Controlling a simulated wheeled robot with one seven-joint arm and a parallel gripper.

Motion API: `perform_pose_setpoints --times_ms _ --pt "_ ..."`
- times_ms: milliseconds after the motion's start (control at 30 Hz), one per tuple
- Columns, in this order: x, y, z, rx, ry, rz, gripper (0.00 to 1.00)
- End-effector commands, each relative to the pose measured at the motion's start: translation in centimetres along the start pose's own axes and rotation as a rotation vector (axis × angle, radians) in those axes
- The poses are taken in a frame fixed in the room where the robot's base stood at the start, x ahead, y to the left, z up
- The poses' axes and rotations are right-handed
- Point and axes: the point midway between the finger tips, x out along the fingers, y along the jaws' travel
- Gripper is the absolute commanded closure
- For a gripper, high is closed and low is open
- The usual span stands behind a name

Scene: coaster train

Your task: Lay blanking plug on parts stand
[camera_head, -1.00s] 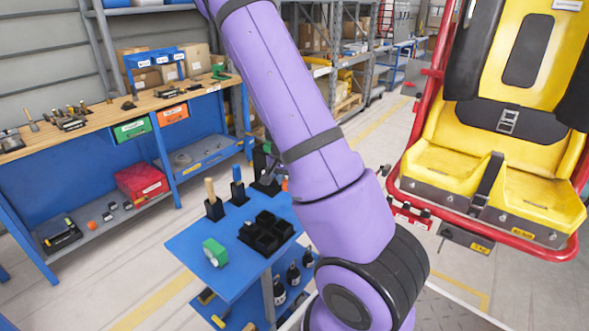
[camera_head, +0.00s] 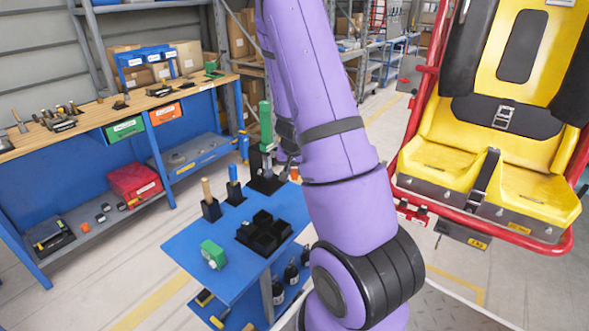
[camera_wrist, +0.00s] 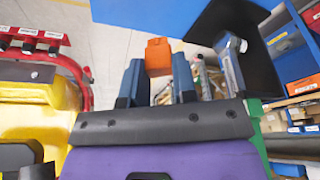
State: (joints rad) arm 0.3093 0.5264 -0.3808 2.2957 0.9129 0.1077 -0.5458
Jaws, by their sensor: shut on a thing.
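The orange blanking plug (camera_wrist: 158,57) sits between the tips of the two blue fingers of my gripper (camera_wrist: 158,72) in the wrist view, and my gripper is shut on it. A small orange piece, likely the same plug (camera_head: 294,174), shows beside my arm in the head view; my arm hides most of the gripper there. The parts stand seems to be the blue-topped stand (camera_head: 188,243), low in the middle of the head view. The plug appears above or beyond its far right side; the exact gap cannot be told.
The stand's top holds a black compartment tray (camera_head: 263,232), a green part (camera_head: 213,254), and black holders with a wooden-handled tool (camera_head: 208,198) and a blue-handled tool (camera_head: 233,187). A green tool (camera_head: 265,125) stands at the back. A yellow seat (camera_head: 520,190) is at right.

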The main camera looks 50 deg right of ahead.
Motion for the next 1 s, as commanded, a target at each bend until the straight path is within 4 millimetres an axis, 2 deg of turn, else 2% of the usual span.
perform_pose_setpoints --times_ms 167,1000 --pt "0.3 0.1 0.1 0.003 0.001 0.002 1.0" --pt "7.0 0.1 2.2 0.002 -0.001 0.002 1.0"
